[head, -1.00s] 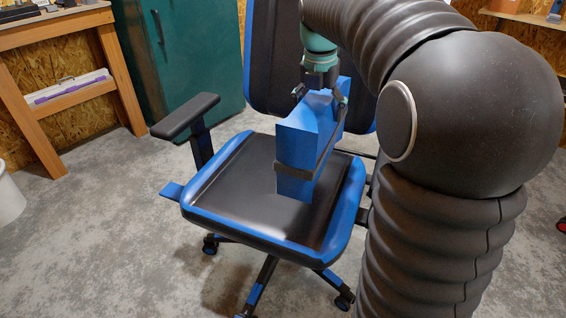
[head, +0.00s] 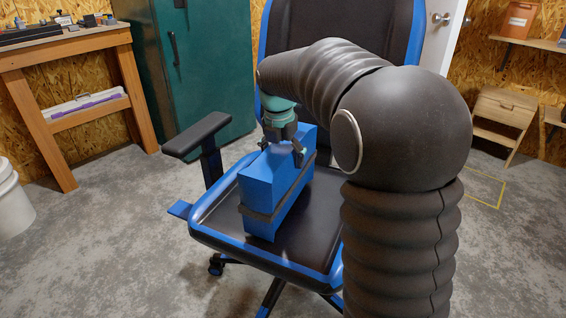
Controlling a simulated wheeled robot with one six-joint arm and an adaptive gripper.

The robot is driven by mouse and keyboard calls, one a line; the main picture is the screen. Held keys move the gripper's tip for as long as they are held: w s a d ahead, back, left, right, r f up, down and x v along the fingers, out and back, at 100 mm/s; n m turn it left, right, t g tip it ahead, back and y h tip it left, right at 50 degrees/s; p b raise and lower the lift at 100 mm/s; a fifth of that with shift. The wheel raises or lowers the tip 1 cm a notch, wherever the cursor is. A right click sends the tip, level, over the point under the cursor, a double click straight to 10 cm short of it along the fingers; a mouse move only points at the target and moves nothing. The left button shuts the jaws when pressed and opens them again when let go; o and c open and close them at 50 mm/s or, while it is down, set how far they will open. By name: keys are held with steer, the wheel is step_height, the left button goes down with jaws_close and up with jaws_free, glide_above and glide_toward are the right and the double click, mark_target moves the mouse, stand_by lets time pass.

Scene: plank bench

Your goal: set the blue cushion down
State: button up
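The blue cushion (head: 266,186) is a box-shaped blue block with a dark band around its lower part. It stands upright on its narrow side over the dark seat (head: 317,217) of a blue-edged office chair. Whether its underside touches the seat or is slightly above it, I cannot tell. My gripper (head: 283,151) points down at the cushion's top, towards its far end. Its dark fingers straddle the block and appear closed on its two sides. Part of the far finger and the cushion's far side are hidden.
The chair's armrest (head: 197,134) stands left of the cushion, and the tall backrest (head: 340,28) is behind it. A wooden bench (head: 68,50) and a green cabinet (head: 198,70) are at the back left. A white bucket (head: 10,203) is at the left edge. My arm hides the seat's right side.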

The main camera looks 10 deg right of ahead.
steer(key=shift+f, duration=0.9)
steer(key=o, duration=1.6)
